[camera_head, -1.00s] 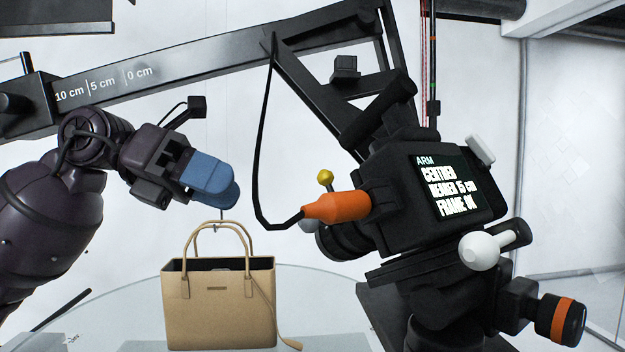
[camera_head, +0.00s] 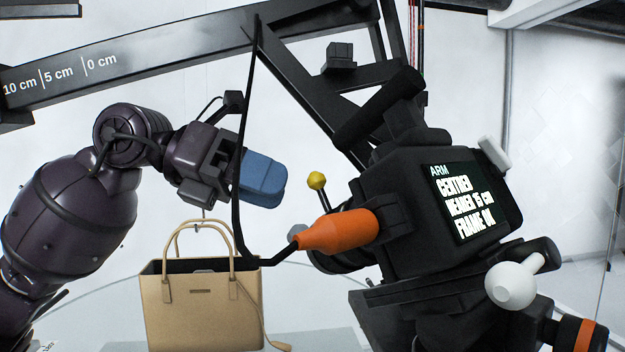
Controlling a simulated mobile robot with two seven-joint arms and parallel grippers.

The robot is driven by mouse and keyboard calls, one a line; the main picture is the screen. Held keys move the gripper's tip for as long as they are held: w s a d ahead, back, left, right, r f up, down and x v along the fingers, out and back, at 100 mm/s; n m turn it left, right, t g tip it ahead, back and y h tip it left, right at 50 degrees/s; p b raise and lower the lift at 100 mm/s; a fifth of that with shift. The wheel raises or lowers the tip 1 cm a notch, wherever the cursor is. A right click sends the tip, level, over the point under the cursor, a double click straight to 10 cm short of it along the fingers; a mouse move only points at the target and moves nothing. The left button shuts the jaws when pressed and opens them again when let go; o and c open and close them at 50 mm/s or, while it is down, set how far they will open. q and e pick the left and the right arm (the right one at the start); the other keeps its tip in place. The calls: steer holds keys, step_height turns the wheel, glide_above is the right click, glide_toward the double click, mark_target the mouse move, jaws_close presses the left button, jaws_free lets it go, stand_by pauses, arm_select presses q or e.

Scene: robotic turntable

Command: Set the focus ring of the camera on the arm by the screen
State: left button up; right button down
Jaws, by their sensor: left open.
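The black camera (camera_head: 405,215) sits on the arm at the right. Its small screen (camera_head: 462,205) reads ARM, what looks like CENTRED, NEARER 15 cm and FRAME OK. Its lens (camera_head: 345,258) points left and is partly hidden behind an orange plug-like part (camera_head: 337,232) with a black cable. A yellow ball (camera_head: 317,180) on a short stem stands above the lens. The focus ring itself cannot be told apart clearly. My left gripper (camera_head: 264,180), with blue fingertips, is open and empty, left of the yellow ball and apart from it. My right gripper is out of view.
A tan handbag (camera_head: 200,315) stands on the round glass table below my left gripper. The black cable (camera_head: 240,175) hangs beside the blue fingertips. A beam (camera_head: 160,60) marked 10, 5 and 0 cm crosses above. A white ball knob (camera_head: 512,286) sits below the screen.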

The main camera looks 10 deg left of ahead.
mark_target(310, 186)
arm_select(q)
steer(key=d, duration=0.4)
steer(key=shift+w+r+p, duration=0.1)
steer(key=shift+w+p, duration=0.2)
steer(key=shift+w, duration=0.1)
steer(key=shift+w+d+f, duration=0.2)
steer(key=shift+d+f, duration=0.1)
steer(key=shift+d, duration=0.35)
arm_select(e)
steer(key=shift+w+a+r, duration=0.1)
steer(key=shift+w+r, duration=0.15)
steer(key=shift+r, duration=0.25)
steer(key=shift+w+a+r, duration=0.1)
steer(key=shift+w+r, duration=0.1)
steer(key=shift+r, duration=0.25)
arm_select(q)
jaws_close()
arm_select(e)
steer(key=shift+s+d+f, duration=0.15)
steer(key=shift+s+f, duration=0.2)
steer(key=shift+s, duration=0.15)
